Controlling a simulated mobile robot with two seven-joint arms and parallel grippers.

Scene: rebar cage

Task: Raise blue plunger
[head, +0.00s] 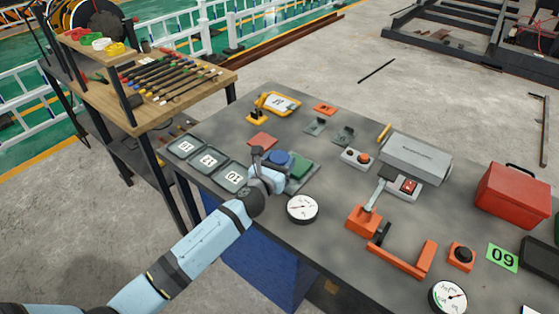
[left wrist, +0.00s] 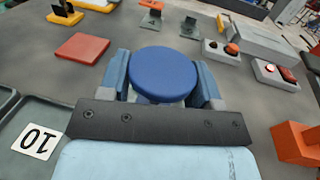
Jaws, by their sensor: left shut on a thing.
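The blue plunger (head: 279,158) has a round blue cap and stands near the left part of the grey table, beside a green block (head: 299,166). In the left wrist view its cap (left wrist: 163,74) sits between the two fingers, with a pale stem partly visible below it. My left gripper (head: 272,168) is shut on the plunger, and its fingers also show in the left wrist view (left wrist: 163,85), one on each side. The plunger's base is mostly hidden by the gripper. My right gripper is not in view.
Numbered trays (head: 209,158) lie to the left and a round gauge (head: 302,208) just in front. A flat red block (head: 262,140) lies behind the gripper. An orange clamp-like bracket (head: 402,262), a grey box (head: 416,157) and a red toolbox (head: 514,193) stand to the right.

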